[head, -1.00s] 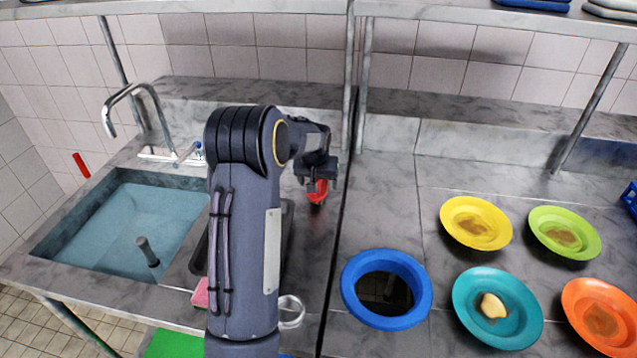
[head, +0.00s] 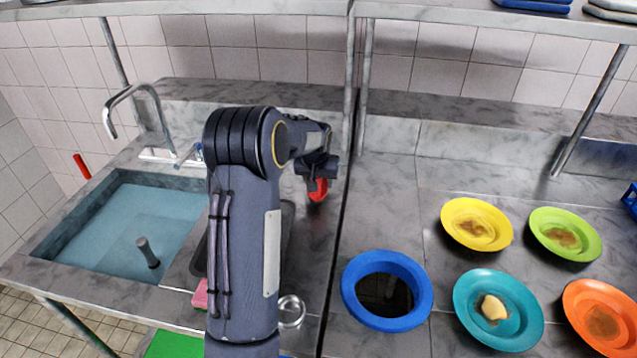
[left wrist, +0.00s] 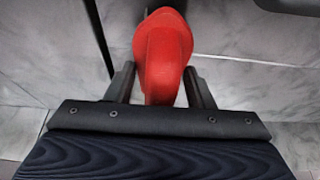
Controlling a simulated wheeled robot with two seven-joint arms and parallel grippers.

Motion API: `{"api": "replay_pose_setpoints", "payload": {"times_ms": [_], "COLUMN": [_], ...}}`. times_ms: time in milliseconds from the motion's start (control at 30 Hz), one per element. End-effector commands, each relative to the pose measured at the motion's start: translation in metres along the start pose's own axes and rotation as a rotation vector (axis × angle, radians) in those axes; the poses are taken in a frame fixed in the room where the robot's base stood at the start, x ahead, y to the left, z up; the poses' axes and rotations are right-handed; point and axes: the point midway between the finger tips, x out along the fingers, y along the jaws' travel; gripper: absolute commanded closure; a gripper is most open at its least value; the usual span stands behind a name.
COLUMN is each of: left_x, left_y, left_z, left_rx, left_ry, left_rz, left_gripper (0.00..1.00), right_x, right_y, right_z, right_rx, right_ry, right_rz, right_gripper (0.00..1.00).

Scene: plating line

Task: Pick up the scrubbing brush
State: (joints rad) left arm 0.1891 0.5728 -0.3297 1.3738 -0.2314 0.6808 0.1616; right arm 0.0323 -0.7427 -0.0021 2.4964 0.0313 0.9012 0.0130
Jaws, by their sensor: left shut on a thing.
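The red scrubbing brush (head: 318,191) is at the back of the counter, left of the seam between the two counters. In the left wrist view the brush (left wrist: 163,55) stands between the two dark fingers, its rounded red body pointing away from the palm. My left gripper (head: 317,180) is shut on it. Bristles are not visible, and I cannot tell whether the brush touches the counter. My right gripper is not in view.
A sink (head: 125,225) with a tap (head: 135,100) lies to the left. A blue-rimmed hole (head: 388,318) and several soiled plates, including a yellow plate (head: 477,206), are on the right. A glass (head: 291,312) and pink sponge (head: 200,294) sit near my left arm.

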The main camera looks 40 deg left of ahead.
Motion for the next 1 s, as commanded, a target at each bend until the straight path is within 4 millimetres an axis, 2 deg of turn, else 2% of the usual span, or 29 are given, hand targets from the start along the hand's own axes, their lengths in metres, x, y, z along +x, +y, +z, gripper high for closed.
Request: {"api": "replay_pose_setpoints", "payload": {"times_ms": [167,433,733,1000], "left_x": [-0.023,-0.085,-0.134,-0.159], "left_y": [0.000,-0.016,-0.039,-0.050], "left_z": [-0.011,0.008,0.048,0.070], "left_rx": [0.000,-0.001,-0.001,0.000], "left_ry": [0.007,0.010,0.006,0.003], "left_rz": [0.001,0.003,0.003,0.001], "left_gripper": [0.77,0.77,0.77,0.77], "right_x": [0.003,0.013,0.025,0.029], "right_y": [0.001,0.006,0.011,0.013], "right_z": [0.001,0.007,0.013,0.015], "right_rx": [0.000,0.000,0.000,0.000], "right_ry": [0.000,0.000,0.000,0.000], "right_rz": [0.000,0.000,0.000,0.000], "right_gripper": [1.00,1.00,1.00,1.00]}}
